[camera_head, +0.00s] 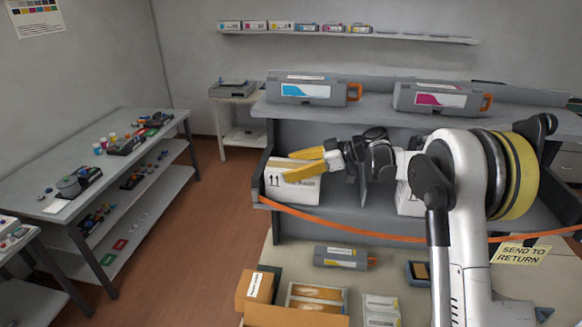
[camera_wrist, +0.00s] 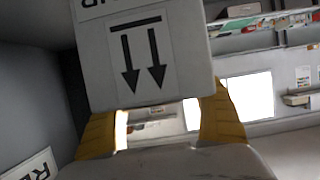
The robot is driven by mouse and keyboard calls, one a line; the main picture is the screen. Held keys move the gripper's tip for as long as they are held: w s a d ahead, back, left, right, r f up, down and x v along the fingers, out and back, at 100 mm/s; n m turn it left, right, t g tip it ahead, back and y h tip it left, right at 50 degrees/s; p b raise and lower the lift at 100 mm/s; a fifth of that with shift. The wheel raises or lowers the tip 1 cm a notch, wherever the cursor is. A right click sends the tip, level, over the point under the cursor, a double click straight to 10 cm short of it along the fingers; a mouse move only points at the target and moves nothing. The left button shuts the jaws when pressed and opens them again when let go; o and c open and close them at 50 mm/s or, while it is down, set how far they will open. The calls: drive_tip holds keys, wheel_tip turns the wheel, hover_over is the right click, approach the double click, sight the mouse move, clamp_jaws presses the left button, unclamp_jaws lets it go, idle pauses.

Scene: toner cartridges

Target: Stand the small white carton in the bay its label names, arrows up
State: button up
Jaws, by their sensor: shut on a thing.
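The white carton (camera_head: 292,187) is at the left bay of the grey rack (camera_head: 340,222) in the head view. My gripper (camera_head: 289,166) has its yellow fingers closed on the carton's upper part. Small arrows on the carton's near face appear to point up there. In the wrist view the carton (camera_wrist: 185,75) sits between the yellow fingers of my gripper (camera_wrist: 160,112). That face shows two black arrows pointing down in the picture, with cut-off, upside-down lettering. Whether the carton's base touches the shelf cannot be told.
Another white carton (camera_head: 408,203) stands in the bay to the right, partly behind my arm. Cyan (camera_head: 306,91) and magenta (camera_head: 437,97) cartridges lie on top. An orange strap (camera_head: 345,229) crosses the rack's front. A sign (camera_head: 520,253) reads "SEND TO RETURN".

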drive_tip(key=shift+s, duration=0.25)
drive_tip(key=shift+f, duration=0.1)
drive_tip(key=o, duration=1)
drive_tip(key=shift+w+f, duration=0.1)
drive_tip(key=shift+f, duration=0.05)
drive_tip(key=o, duration=0.4)
drive_tip(key=shift+o, duration=0.2)
drive_tip(key=shift+r, duration=0.2)
drive_tip(key=shift+d+r, duration=0.1)
drive_tip(key=shift+d, duration=0.1)
drive_tip(key=s+d+b, duration=0.1)
drive_tip(key=s+d, duration=0.1)
drive_tip(key=d, duration=1)
drive_tip(key=shift+s+d+r+b, duration=0.15)
drive_tip(key=shift+s+d+b, duration=0.05)
drive_tip(key=shift+s+b, duration=0.15)
